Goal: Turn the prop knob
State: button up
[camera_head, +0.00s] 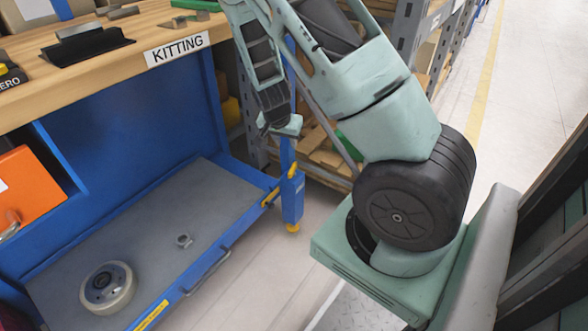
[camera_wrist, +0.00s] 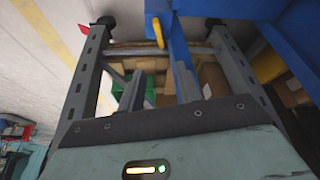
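No part is clearly identifiable as the prop knob. A yellow handle-like part (camera_head: 270,197) sits beside the blue post (camera_head: 291,202) at the bench's front right corner. A yellow part (camera_wrist: 157,31) also shows against blue metal at the top of the wrist view. My gripper (camera_head: 277,118) is at the end of the downward-reaching arm, above that corner. In the wrist view my gripper (camera_wrist: 159,76) has two dark fingers apart with nothing visible held between them. Whether it touches the post cannot be told.
The blue bench with its "KITTING" label (camera_head: 177,49) stands left. Metal racking (camera_wrist: 92,70) with boxes is behind. The aisle floor (camera_head: 535,85) is clear on the right.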

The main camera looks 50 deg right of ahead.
aim_at(293, 167)
jog(key=b+x, duration=0.5)
jog(key=x, duration=1.1)
jog(key=shift+d+f+b, duration=0.1)
jog(key=shift+f+b, duration=0.1)
jog(key=shift+b, duration=0.1)
grip_shut()
